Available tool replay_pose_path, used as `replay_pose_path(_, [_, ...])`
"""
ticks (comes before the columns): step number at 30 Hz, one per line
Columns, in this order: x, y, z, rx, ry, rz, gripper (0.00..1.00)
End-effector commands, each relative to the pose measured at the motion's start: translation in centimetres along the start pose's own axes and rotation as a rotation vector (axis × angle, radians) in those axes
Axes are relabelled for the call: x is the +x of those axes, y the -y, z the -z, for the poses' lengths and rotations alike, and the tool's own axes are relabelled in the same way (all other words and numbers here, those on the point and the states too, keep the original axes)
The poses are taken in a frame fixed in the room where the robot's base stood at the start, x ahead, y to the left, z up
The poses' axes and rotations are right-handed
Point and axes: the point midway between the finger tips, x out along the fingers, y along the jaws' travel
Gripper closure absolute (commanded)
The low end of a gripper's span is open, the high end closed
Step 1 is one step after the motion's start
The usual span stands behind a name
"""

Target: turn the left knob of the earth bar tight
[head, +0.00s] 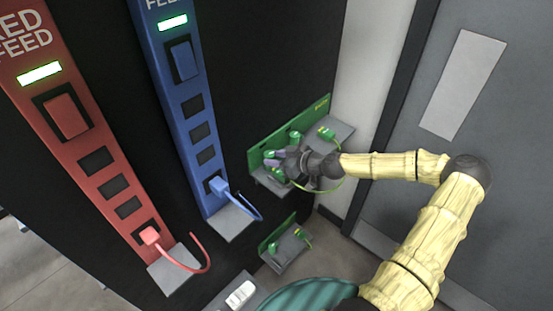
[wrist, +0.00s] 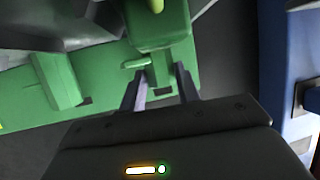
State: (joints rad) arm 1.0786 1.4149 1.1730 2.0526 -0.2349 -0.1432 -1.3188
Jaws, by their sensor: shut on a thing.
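The earth bar is a green plate (head: 318,108) with a grey shelf, right of the blue panel in the head view. It also fills the upper left of the wrist view (wrist: 105,88). My gripper (head: 276,163) is at its left end. In the wrist view its two grey fingers (wrist: 160,76) stand either side of the left knob, a green part with a small wing (wrist: 136,64), and are shut on it. A bigger green block (wrist: 165,25) lies just beyond the fingertips. The fingers partly hide the knob, so its tightness cannot be told.
A green clamp (head: 326,132) sits at the bar's right end, and a yellow-green cable (head: 330,188) loops below my wrist. A smaller green bracket (head: 284,242) is lower down. The blue panel (head: 190,110) and red panel (head: 85,140) carry plugged cables. A grey door (head: 485,150) is at right.

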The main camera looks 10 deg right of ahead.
Motion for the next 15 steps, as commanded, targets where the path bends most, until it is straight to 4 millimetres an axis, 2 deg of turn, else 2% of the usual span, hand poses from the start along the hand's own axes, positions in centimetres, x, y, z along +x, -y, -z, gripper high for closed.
replay_pose_path(15, [0.28,1.16,0.15,0.138,0.002,-0.347,0.91])
